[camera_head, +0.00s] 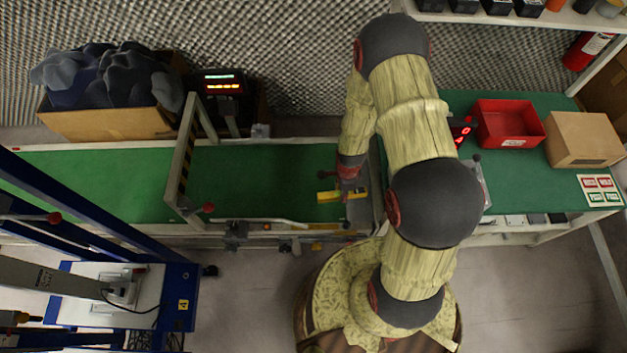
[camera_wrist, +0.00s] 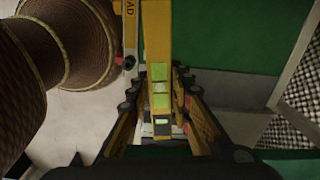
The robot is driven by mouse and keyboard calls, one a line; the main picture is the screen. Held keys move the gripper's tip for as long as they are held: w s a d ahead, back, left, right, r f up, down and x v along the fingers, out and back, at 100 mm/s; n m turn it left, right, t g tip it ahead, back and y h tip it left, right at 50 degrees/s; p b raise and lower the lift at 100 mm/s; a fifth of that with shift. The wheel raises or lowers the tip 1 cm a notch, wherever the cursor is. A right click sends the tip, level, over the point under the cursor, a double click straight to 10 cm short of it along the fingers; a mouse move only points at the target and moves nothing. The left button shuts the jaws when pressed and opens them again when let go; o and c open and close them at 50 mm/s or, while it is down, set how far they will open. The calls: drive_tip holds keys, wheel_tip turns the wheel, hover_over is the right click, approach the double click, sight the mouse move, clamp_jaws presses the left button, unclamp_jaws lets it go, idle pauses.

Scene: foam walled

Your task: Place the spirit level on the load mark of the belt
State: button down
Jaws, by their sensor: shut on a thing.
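My gripper (camera_head: 350,188) is shut on the yellow spirit level (camera_head: 328,197) over the right end of the green belt (camera_head: 265,175), close to its near edge. In the wrist view, my gripper (camera_wrist: 157,100) has a finger on each side of the spirit level (camera_wrist: 157,35), whose green vial shows. The level runs lengthwise along the belt; I cannot tell whether it touches it. A yellow strip with the letters "AD" (camera_wrist: 130,12) lies beside the level, perhaps part of the load mark's label. The rest of that mark is hidden or unclear.
A striped gate frame (camera_head: 184,160) spans the belt to the left. A red bin (camera_head: 507,124) and a cardboard box (camera_head: 583,138) stand on the green bench at right. A box of dark cloth (camera_head: 110,122) stands behind the belt. A blue-framed cart (camera_head: 180,300) is at lower left.

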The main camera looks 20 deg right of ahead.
drive_tip(key=shift+s+d+f+m, duration=0.15)
drive_tip(key=shift+s+f+m, duration=0.15)
drive_tip(key=shift+s+m, duration=0.2)
drive_tip(key=shift+f, duration=0.2)
drive_tip(key=w+a+f+b, duration=0.3)
drive_tip(key=w+a+f, duration=0.1)
drive_tip(key=w, duration=0.3)
drive_tip(key=b, duration=0.2)
hover_over(314, 193)
drive_tip(key=f, duration=0.5)
drive_tip(key=shift+s+d+f, duration=0.1)
drive_tip(key=shift+s+d, duration=0.1)
drive_tip(key=shift+s, duration=0.1)
drive_tip(key=shift+w+a+f, duration=0.1)
drive_tip(key=shift+w+f, duration=0.05)
drive_tip(key=shift+f, duration=0.1)
drive_tip(key=shift+w+f+b, duration=0.15)
drive_tip(key=shift+f+b, duration=0.95)
drive_tip(key=shift+f, duration=0.5)
drive_tip(key=shift+f, duration=0.15)
drive_tip(key=c, duration=1.6)
unclamp_jaws()
